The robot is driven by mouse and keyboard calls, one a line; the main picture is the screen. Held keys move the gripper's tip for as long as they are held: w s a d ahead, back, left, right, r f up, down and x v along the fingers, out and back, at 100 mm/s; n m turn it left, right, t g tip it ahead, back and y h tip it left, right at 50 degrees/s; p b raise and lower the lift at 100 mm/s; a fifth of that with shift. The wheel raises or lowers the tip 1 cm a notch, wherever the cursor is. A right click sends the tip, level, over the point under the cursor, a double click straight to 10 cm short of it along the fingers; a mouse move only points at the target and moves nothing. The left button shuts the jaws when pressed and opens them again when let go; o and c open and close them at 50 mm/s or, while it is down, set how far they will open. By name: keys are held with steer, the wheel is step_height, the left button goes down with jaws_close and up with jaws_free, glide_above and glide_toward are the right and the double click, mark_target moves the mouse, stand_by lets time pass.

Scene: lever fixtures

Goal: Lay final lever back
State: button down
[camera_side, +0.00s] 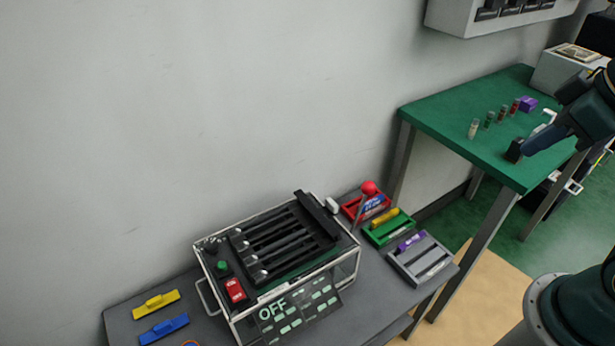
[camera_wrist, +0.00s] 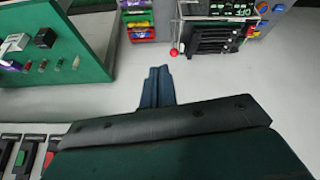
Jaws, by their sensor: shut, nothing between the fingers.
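A lever with a red ball knob (camera_side: 368,187) rises on its thin stem at the right side of a framed machine (camera_side: 205,285). In the wrist view the red knob (camera_wrist: 174,52) shows beside the machine's black slotted top (camera_wrist: 215,40). The machine carries several dark parallel bars, a green button, a red switch (camera_side: 235,289) and a display reading OFF (camera_side: 272,311). My gripper (camera_side: 514,151) is far right of the lever, over the green table. In the wrist view my gripper (camera_wrist: 156,73) is shut and empty, touching nothing I can see.
The green table (camera_side: 455,115) holds several small vials and a purple block (camera_side: 528,104). Red, green and grey trays (camera_side: 432,278) stand right of the machine. Yellow and blue pieces (camera_side: 163,328) lie left of it. A wall panel (camera_side: 500,22) with black switches hangs above.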

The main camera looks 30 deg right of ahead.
steer(key=w+a+f+n+g, duration=0.1)
steer(key=w+a+f+n, duration=0.2)
steer(key=w+f+n, duration=0.5)
steer(key=w+a+f+n+g, duration=0.2)
steer(key=w+f+n, duration=0.7)
steer(key=n, duration=1.5)
steer(key=shift+a+f+g+y, duration=0.3)
steer(key=shift+a+f, duration=0.2)
steer(key=shift+f, duration=0.05)
steer(key=shift+w+f, duration=0.1)
steer(key=shift+f, duration=0.05)
steer(key=w+f, duration=0.5)
steer(key=f, duration=0.2)
steer(key=shift+f, duration=0.3)
